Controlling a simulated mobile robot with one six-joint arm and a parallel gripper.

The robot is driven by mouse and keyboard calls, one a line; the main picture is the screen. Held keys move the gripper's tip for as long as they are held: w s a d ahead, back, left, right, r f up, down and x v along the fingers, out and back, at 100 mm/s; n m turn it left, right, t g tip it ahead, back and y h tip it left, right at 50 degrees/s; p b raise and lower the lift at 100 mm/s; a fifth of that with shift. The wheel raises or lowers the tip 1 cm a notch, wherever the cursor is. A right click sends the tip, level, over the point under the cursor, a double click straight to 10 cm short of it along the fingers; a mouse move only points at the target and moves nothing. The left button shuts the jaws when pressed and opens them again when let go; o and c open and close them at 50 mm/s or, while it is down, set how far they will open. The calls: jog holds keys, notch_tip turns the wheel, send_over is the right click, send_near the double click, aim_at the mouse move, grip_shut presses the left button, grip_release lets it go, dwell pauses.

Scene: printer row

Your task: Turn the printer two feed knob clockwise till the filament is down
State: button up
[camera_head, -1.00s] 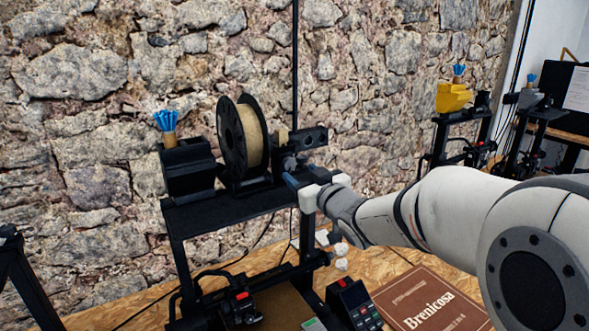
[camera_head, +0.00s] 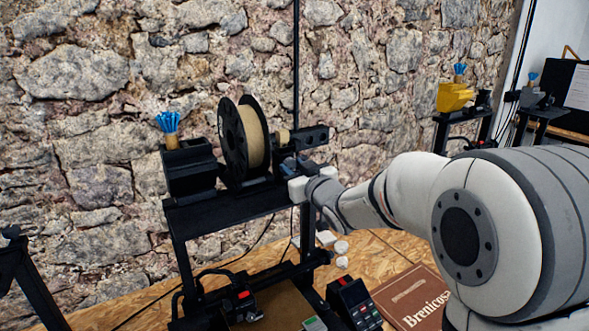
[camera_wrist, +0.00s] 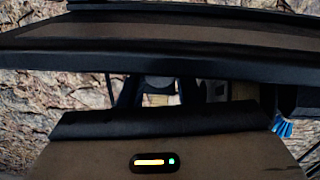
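The printer frame (camera_head: 235,208) stands in front of the stone wall. A black spool with tan filament (camera_head: 254,137) sits on its top bar. Right of the spool is a dark mechanism (camera_head: 308,138) with a small tan cylinder (camera_head: 283,137) beside it. My gripper (camera_head: 290,170) is at the right end of the top bar, just below this mechanism. I cannot make out the feed knob or the filament's lower end. The fingertips are small and partly hidden, so their opening and any contact are unclear. The wrist view shows close dark bars and a brown panel with a lit indicator (camera_wrist: 153,162).
A black holder with blue sticks (camera_head: 170,124) stands left of the spool. A control box (camera_head: 353,302) and a brown Brenicosa box (camera_head: 413,297) lie below my arm. Another printer with a yellow part (camera_head: 455,97) stands at the back right.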

jog(key=c, duration=0.4)
jog(key=shift+m, duration=0.4)
jog(key=shift+m+p, duration=0.7)
jog(key=shift+m, duration=1.9)
jog(key=o, duration=1)
jog(key=shift+c, duration=0.2)
